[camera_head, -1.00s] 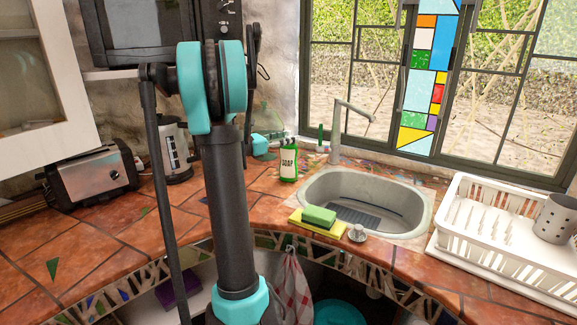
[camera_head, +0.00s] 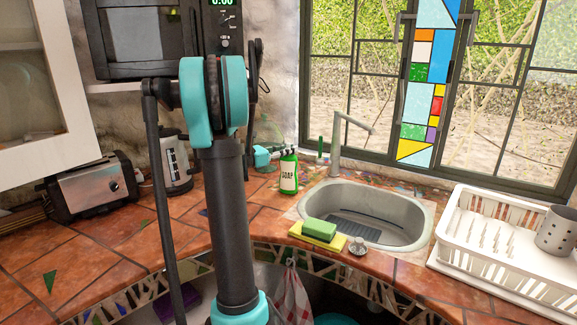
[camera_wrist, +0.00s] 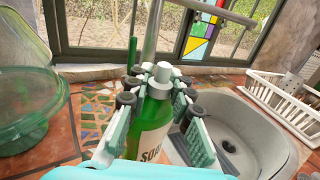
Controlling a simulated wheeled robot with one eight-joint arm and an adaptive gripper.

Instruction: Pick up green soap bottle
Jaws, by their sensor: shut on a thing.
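The green soap bottle (camera_head: 289,174), with a white label and pale cap, is upright at the back of the tiled counter, left of the sink. In the wrist view the bottle (camera_wrist: 154,128) is between the two fingers of my gripper (camera_wrist: 155,112), which is shut on its upper part. In the head view my gripper (camera_head: 285,151) reaches the bottle's top from the left, partly hidden behind my arm. The bottle's base is cut off in the wrist view, and I cannot tell whether it touches the counter.
The metal sink (camera_head: 424,213) and its tap (camera_head: 337,143) are right of the bottle. A green sponge (camera_head: 320,228) lies in front. A white dish rack (camera_head: 470,238) stands far right. A green glass vessel (camera_wrist: 30,118) is close left in the wrist view.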

